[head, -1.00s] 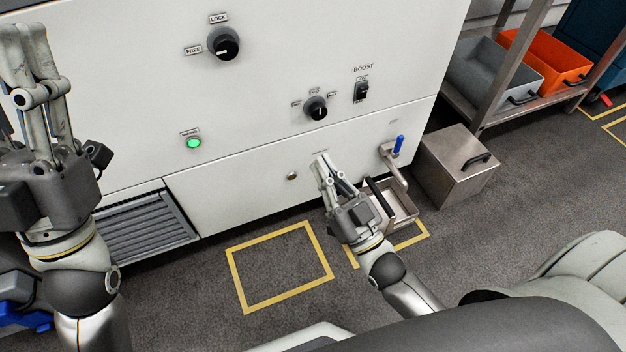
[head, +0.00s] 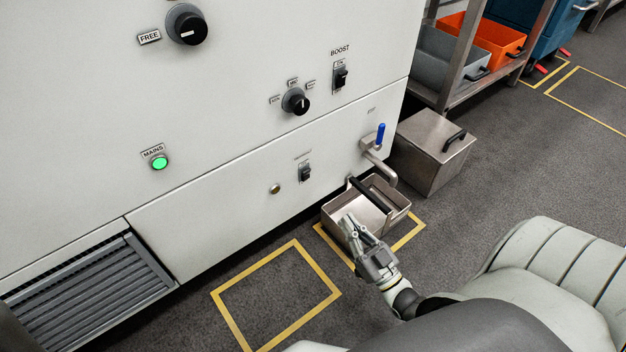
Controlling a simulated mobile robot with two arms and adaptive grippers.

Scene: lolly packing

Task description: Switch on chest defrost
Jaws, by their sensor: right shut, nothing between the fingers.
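The white chest front carries a small black rocker switch (head: 305,173) on its lower panel, under a label too small to read. A switch marked BOOST (head: 341,78) sits higher up, and a green MAINS light (head: 160,162) is lit at the left. My right gripper (head: 349,222) is shut and empty, in front of the near side of a metal drip tray (head: 337,221), below and to the right of the lower switch and apart from it. My left gripper is out of view.
A rotary knob (head: 296,102) and a larger FREE knob (head: 187,25) are on the panel. A blue-handled tap (head: 380,136) juts out above the tray. A lidded metal box (head: 434,150) stands to its right. Yellow-marked floor (head: 275,300) at the front left is clear.

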